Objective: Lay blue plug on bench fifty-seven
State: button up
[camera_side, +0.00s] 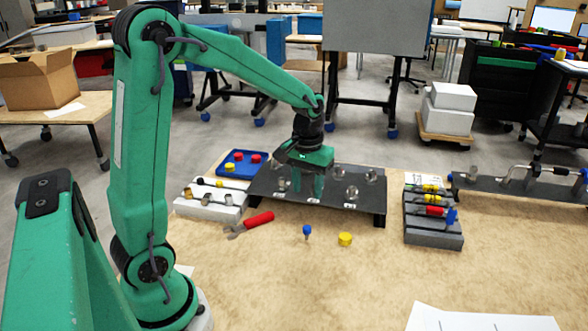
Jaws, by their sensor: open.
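A small blue plug (307,230) with a thin pale stem is on the tan bench top (330,285), in front of the dark raised plate. My gripper (307,190) hangs fingers down over the dark plate (265,188), behind the plug in the picture. Its two green fingers are apart, and I see nothing between them. The gripper is apart from the blue plug. I cannot read any bench number.
A yellow cap (345,239) lies right of the plug, and a red-handled tool (255,222) lies left. A blue tray (243,164) holds red and yellow caps. A grey tool block (433,228) stands right.

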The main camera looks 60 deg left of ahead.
jog(key=s+d+r+m+t, duration=0.2)
jog(key=s+d+r+m, duration=0.1)
jog(key=s, duration=0.4)
jog(key=s+d+r+m+t, duration=0.3)
jog(key=s+d+r, duration=0.2)
jog(key=s+r, duration=0.2)
jog(key=shift+s, duration=0.7)
